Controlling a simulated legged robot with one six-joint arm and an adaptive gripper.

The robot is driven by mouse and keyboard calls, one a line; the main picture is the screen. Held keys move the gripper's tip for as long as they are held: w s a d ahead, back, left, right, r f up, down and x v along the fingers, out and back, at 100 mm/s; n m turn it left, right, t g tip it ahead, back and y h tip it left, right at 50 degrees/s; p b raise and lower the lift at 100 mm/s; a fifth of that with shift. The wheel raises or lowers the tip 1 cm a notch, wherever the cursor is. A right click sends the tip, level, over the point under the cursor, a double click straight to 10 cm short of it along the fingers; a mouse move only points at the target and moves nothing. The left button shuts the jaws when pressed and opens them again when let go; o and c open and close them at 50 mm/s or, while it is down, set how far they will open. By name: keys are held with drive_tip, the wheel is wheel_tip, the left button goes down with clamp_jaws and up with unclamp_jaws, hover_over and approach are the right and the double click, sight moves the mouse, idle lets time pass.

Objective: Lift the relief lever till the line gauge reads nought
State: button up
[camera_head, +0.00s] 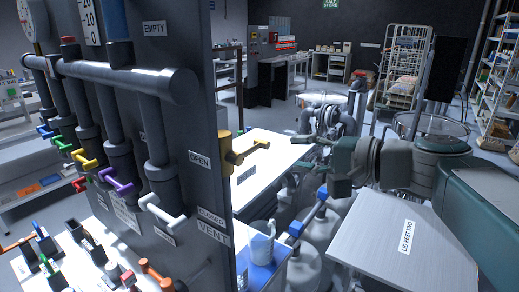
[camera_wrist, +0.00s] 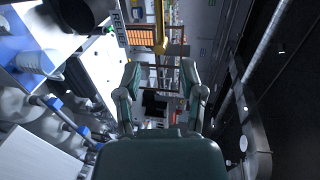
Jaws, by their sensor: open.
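The panel (camera_head: 200,80) carries a grey pipe manifold (camera_head: 120,77) with several coloured handles below. A blue-ended lever (camera_head: 322,193) stands near a white jug (camera_head: 262,247). A lid rest plate (camera_head: 400,245) lies below my arm. A bright white surface (camera_head: 265,160) is behind the yellow lever.

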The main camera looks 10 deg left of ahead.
sight(253, 149)
drive_tip(key=x, duration=1)
drive_tip(key=shift+a+f, duration=0.1)
drive_tip(key=shift+a, duration=0.2)
drive_tip(key=shift+c, duration=0.4)
clamp_jaws()
